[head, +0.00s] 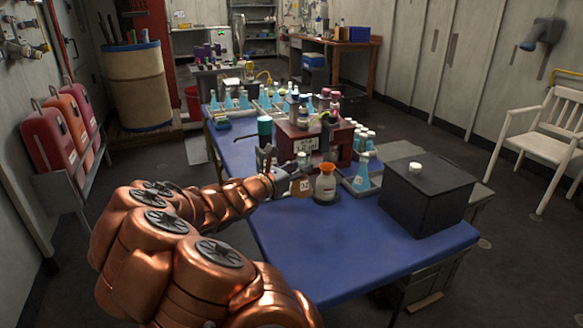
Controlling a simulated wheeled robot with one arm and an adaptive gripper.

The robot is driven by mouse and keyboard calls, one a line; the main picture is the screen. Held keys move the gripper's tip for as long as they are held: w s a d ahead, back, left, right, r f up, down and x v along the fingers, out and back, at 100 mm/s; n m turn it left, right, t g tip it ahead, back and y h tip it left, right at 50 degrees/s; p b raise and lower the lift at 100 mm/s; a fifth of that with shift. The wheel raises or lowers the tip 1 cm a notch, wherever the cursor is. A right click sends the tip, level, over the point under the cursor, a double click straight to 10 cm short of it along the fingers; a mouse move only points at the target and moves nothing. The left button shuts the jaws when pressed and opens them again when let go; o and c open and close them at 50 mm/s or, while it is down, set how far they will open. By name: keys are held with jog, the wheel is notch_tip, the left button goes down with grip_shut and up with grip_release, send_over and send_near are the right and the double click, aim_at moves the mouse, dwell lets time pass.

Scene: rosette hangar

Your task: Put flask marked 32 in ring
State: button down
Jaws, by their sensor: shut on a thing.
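A flask with an amber body and a round label that reads like 32 (303,187) is at the end of my arm, above the blue table's left side. My gripper (284,182) is shut on it; the fingertips are small and partly hidden by my copper wrist. Close to its right stands a pale bottle with an orange top (325,184) and a dark band around its base. I cannot tell whether the flask touches this bottle. I cannot clearly make out an empty ring.
A dark red box (304,143) with bottles stands just behind the flask. A rack edge (367,185) with blue flasks is to the right, and a black box (425,197) farther right. The blue table's (335,245) front part is clear.

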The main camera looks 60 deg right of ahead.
jog(key=w+d, duration=0.6)
jog(key=w+d+f, duration=0.1)
jog(key=w+d, duration=0.1)
jog(key=w, duration=0.1)
jog(key=shift+d+f, duration=0.1)
jog(key=shift+d, duration=0.3)
jog(key=shift+f+b, duration=0.3)
jog(key=shift+f, duration=1.45)
jog(key=shift+f, duration=0.15)
jog(key=c, duration=0.9)
grip_release()
jog(key=shift+a+r, duration=0.15)
jog(key=shift+r, duration=0.05)
jog(key=w+a, duration=0.2)
jog(key=a, duration=0.9)
jog(key=shift+a+p, duration=0.25)
jog(key=shift+p, duration=0.1)
